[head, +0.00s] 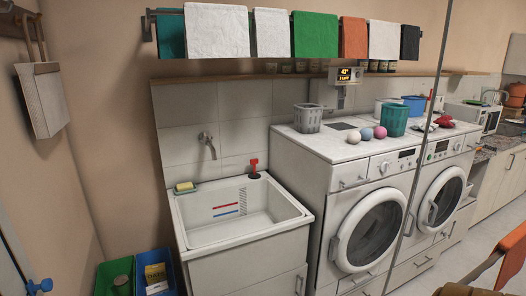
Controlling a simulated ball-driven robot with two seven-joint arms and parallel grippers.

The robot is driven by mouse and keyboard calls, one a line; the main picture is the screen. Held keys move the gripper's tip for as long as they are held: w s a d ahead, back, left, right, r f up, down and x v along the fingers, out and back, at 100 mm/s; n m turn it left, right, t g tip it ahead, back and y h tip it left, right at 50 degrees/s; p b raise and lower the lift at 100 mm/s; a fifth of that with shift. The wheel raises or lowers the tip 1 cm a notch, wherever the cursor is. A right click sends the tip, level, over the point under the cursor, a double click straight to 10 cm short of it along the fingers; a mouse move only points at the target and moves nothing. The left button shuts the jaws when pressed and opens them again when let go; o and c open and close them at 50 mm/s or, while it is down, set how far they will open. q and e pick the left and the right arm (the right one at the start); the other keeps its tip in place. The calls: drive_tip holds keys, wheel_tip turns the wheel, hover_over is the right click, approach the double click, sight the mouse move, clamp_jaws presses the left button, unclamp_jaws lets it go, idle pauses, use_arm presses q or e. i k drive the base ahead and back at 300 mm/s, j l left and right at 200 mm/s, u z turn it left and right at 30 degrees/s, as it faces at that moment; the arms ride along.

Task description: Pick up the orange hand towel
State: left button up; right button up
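An orange hand towel (353,38) hangs folded over the wall rail (278,13) high above the washing machines. It hangs between a green towel (315,35) on its left and a white towel (383,40) on its right. Its lower edge hangs free above the shelf. Neither of my grippers shows in the head view.
Below the rail runs a narrow shelf (215,79) with small jars. Under it stand a sink (240,214) and two washers (368,228), topped with baskets and balls. A thin pole (430,115) crosses the right side. Bins (116,275) stand lower left; an orange chair-like thing (512,258) is lower right.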

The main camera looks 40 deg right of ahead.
sight(514, 244)
drive_tip(key=z, duration=3.1)
